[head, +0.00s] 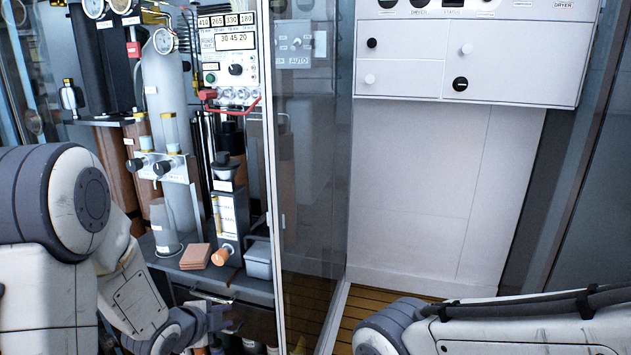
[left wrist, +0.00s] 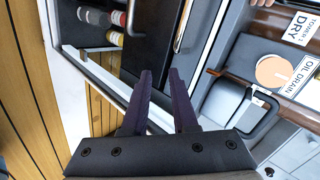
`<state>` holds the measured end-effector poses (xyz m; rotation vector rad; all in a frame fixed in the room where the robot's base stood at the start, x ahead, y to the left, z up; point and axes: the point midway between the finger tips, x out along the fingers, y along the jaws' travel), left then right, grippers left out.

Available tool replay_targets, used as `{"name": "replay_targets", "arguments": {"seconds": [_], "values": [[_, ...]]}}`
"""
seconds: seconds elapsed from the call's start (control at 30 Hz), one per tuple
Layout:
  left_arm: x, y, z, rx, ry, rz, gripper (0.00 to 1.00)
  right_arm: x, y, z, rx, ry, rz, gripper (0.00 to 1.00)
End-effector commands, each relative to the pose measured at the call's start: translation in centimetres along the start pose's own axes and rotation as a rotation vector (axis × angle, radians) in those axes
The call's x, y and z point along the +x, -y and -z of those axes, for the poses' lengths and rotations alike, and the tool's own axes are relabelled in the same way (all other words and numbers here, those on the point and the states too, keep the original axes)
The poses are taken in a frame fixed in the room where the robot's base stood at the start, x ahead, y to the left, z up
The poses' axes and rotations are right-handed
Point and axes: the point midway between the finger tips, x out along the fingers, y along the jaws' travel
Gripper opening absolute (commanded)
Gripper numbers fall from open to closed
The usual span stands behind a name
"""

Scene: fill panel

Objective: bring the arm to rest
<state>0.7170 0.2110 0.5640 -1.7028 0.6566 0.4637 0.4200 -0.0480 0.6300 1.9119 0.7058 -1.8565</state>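My left arm comes in from the left in the head view, bent down at the elbow. Its gripper (head: 226,318) hangs low in front of the shelf, below the shelf's front edge. In the left wrist view, the two dark fingers of this gripper (left wrist: 161,74) stand apart with nothing between them, so it is open and empty. My right arm shows only as pale links at the lower right of the head view. The right gripper is out of view.
A grey shelf (head: 262,287) carries a grey cylinder (head: 167,90), brown tiles (head: 195,257) and a small grey box (head: 258,262). A glass door (head: 315,150) stands right of it. A white panel (head: 465,55) with knobs hangs beyond. Wooden slat floor (head: 372,305) shows below.

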Motion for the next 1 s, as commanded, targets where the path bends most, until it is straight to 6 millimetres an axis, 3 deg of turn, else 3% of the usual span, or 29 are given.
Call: {"name": "replay_targets", "arguments": {"seconds": [0.03,0.17,0.33,0.5,0.73,1.0], "values": [[-0.9,0.0,2.5,-0.054,0.022,-0.052,0.27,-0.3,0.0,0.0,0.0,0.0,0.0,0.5],[-3.8,-1.9,7.2,-0.258,0.115,-0.196,0.27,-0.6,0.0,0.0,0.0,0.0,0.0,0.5],[-9.9,-6.2,12.9,-0.518,0.242,-0.382,0.27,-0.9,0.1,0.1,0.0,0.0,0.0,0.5],[-16.4,-10.6,16.5,-0.705,0.364,-0.542,0.27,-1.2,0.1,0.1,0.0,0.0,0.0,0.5],[-24.8,-15.5,19.1,-0.839,0.526,-0.73,0.27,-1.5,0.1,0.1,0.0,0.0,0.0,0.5],[-28.9,-10.6,20.4,-0.849,0.543,-0.733,0.27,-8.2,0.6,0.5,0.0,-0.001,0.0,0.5]]}}
